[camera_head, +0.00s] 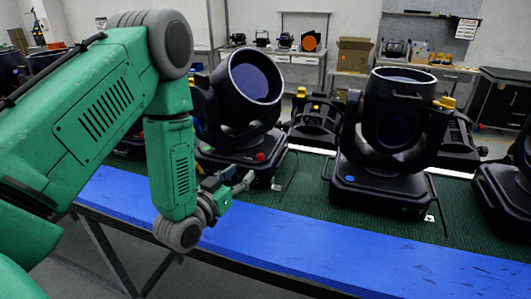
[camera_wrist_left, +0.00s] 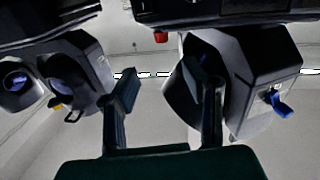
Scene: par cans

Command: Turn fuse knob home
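A black par can (camera_head: 250,80) stands at the middle left of the head view, its lens tilted up. A small red knob (camera_head: 260,156) sits on the front of its base; I cannot tell for sure that this is the fuse knob. A red knob also shows in the left wrist view (camera_wrist_left: 160,36), beyond the gap between my fingers. My left gripper (camera_head: 243,181) is just in front of and below that base. In the left wrist view its two fingers (camera_wrist_left: 165,85) are spread with nothing between them. My right gripper is not in view.
A second par can (camera_head: 395,115) with a blue knob (camera_head: 349,179) stands to the right, and part of another (camera_head: 505,190) is at the right edge. They stand on a green mat (camera_head: 300,205). The blue table edge (camera_head: 330,255) in front is clear.

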